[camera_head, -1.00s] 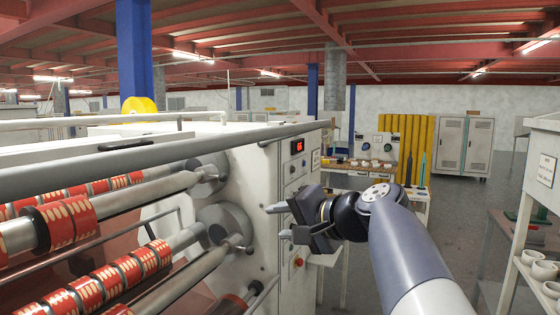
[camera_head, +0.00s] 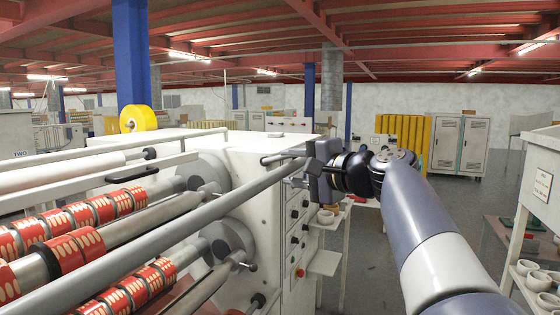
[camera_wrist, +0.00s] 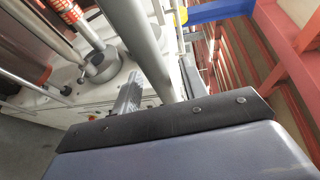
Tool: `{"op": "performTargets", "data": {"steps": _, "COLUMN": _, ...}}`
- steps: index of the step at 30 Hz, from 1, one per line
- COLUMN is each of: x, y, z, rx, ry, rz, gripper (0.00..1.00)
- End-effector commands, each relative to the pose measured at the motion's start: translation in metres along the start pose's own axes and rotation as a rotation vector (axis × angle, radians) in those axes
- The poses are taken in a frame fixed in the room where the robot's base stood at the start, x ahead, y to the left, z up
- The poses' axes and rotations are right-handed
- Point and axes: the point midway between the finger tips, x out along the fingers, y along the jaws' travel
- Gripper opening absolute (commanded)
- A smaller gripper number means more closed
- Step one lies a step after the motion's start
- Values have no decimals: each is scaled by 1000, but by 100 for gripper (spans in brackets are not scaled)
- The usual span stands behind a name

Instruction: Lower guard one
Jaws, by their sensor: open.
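The guard shows as a long grey bar (camera_head: 160,238) across the front of the machine, sloping from the lower left up to its right end at my gripper. My gripper (camera_head: 298,170) is at that right end, with its jaws open; I cannot tell whether the fingers touch the bar or straddle it. In the wrist view the bar (camera_wrist: 140,42) runs down and passes behind my gripper's dark body. One finger (camera_wrist: 130,96) shows just left of the bar; the other is hidden.
The machine's white end housing (camera_head: 262,200) stands beside the bar, with a control panel of knobs (camera_head: 293,228). Rollers with red printed rolls (camera_head: 75,250) lie behind the bar. A shelf rack with white cups (camera_head: 530,220) stands at the right. Floor between is clear.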

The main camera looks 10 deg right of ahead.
Motion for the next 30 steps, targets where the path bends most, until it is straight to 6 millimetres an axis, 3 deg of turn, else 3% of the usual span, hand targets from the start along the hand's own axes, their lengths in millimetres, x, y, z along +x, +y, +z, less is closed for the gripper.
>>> {"op": "performTargets", "data": {"steps": 6, "x": 23, "y": -1, "z": 0, "rx": -1, "ry": -1, "rz": -1, "gripper": 41}}
{"op": "performTargets", "data": {"steps": 16, "x": 26, "y": 0, "z": 0, "rx": -1, "ry": 1, "rz": -1, "gripper": 41}}
{"op": "performTargets", "data": {"steps": 30, "x": 26, "y": 0, "z": 0, "rx": -1, "ry": 1, "rz": -1, "gripper": 4}}
